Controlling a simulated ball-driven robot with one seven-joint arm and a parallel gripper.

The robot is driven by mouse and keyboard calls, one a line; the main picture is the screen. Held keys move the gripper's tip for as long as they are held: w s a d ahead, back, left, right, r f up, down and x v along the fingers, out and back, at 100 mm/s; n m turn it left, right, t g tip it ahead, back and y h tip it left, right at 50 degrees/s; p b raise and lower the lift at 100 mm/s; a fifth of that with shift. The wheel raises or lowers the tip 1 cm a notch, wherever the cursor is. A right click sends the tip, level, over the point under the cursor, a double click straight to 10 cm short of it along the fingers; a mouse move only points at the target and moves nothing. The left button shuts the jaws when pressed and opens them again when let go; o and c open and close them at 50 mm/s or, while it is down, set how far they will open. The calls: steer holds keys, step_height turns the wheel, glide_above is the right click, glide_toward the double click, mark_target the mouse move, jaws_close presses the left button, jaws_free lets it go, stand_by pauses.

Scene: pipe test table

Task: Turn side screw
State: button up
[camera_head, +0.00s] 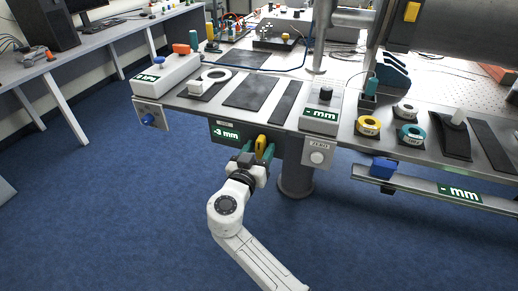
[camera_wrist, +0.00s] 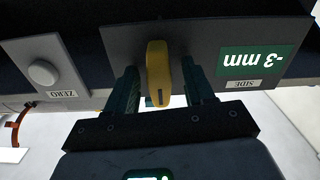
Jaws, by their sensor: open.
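The side screw is a yellow knob (camera_head: 261,144) on the front panel of the table, beside a green display (camera_head: 226,133) that reads "-3 mm". In the wrist view the yellow knob (camera_wrist: 158,72) stands upright between the two teal fingers of my gripper (camera_wrist: 160,92). The display (camera_wrist: 257,61) and a "SIDE" label show upside down to its right. My gripper (camera_head: 258,155) is open, with a finger on each side of the knob. A gap shows on both sides of the knob. The exact depth of the fingers along the knob is hard to tell.
A white ZERO button (camera_head: 317,157) sits on a panel to the right, and in the wrist view it (camera_wrist: 43,73) is at left. A blue knob (camera_head: 148,119) is at the table's left end. A blue slider (camera_head: 383,167) sits on a rail at right. The blue floor in front is clear.

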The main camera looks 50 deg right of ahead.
steer(key=shift+d, duration=0.1)
steer(key=shift+c, duration=0.4)
jaws_close()
steer(key=shift+n, duration=0.3)
